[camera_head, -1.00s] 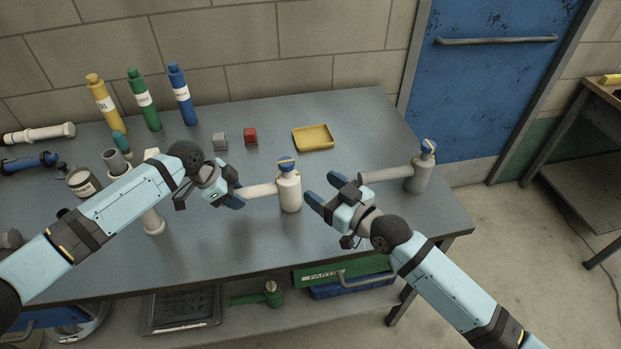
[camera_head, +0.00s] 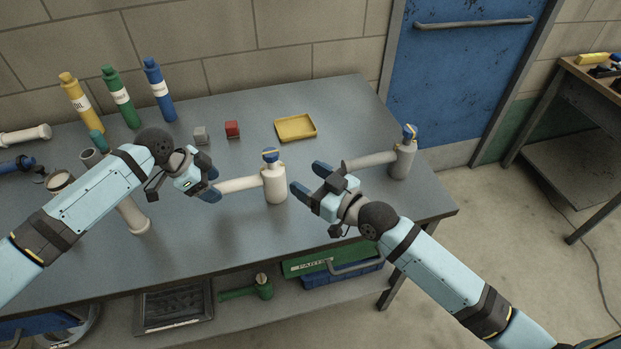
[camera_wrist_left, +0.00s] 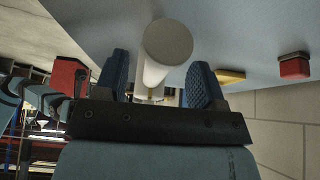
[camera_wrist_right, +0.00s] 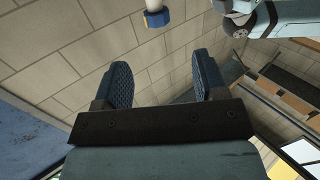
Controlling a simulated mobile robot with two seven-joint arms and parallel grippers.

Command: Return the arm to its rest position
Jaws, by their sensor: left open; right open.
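My left gripper (camera_head: 208,180) is open over the grey table in the head view, just left of the side pipe of a white valve fitting with a blue cap (camera_head: 274,185). In the left wrist view the white pipe end (camera_wrist_left: 168,42) shows beyond and between the two spread fingers (camera_wrist_left: 160,85), which do not visibly grip it. My right gripper (camera_head: 308,180) is open and empty, between the white fitting and a grey valve fitting with a blue cap (camera_head: 403,160). In the right wrist view nothing lies between its fingers (camera_wrist_right: 163,80).
The grey table (camera_head: 240,225) carries yellow, green and blue bottles (camera_head: 159,90), a grey block, a red block (camera_head: 232,129) and a yellow tray (camera_head: 296,127). White pipe parts stand near my left arm. A lower shelf holds a green parts box (camera_head: 320,262). A blue door (camera_head: 460,80) is behind.

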